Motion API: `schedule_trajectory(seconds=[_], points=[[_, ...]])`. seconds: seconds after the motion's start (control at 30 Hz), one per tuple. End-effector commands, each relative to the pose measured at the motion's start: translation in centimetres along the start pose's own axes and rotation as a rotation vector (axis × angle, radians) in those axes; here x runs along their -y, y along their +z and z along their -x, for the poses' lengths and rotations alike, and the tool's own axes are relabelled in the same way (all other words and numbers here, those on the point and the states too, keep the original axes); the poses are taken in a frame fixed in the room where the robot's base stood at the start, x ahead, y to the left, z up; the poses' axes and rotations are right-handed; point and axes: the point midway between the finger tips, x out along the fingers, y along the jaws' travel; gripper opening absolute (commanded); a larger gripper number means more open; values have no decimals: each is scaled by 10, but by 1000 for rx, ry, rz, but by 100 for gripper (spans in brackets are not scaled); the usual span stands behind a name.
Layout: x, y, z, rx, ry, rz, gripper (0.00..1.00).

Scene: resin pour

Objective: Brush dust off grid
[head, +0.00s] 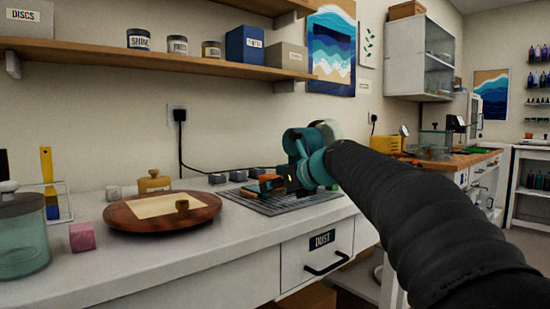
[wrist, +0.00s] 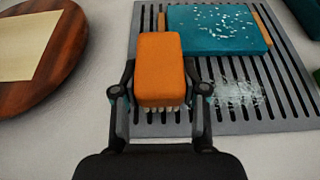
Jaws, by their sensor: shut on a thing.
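My gripper (wrist: 160,92) is shut on an orange brush (wrist: 160,66), whose pale bristles show at its near edge. The brush is over the left part of the grey slatted grid (wrist: 284,120); whether the bristles touch the grid I cannot tell. White dust (wrist: 238,93) lies on the grid to the right of the brush. A teal block (wrist: 220,30) with white flecks on top lies across the far part of the grid. In the head view my gripper (head: 277,183) is over the grid (head: 300,206), and my arm hides part of it.
A round wooden board (head: 205,213) with a pale sheet stands left of the grid. Several small grey blocks (head: 237,176) line the grid's far side. A pink cube (head: 82,237) and a glass jar (head: 22,240) are at the far left. A drawer labelled DUST (head: 318,255) is below.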

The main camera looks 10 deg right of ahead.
Motion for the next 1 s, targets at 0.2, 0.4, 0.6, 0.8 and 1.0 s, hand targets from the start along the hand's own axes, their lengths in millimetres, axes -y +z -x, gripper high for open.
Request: schedule_trajectory(seconds=[0.2, 0.4, 0.6, 0.8, 1.0], points=[[0, 21, 9, 0, 0, 0, 8], [0, 36, 15, 1, -1, 0, 8], [0, 46, 19, 1, -1, 0, 8], [0, 45, 19, 1, -1, 0, 8], [0, 45, 19, 1, 0, 0, 8]])
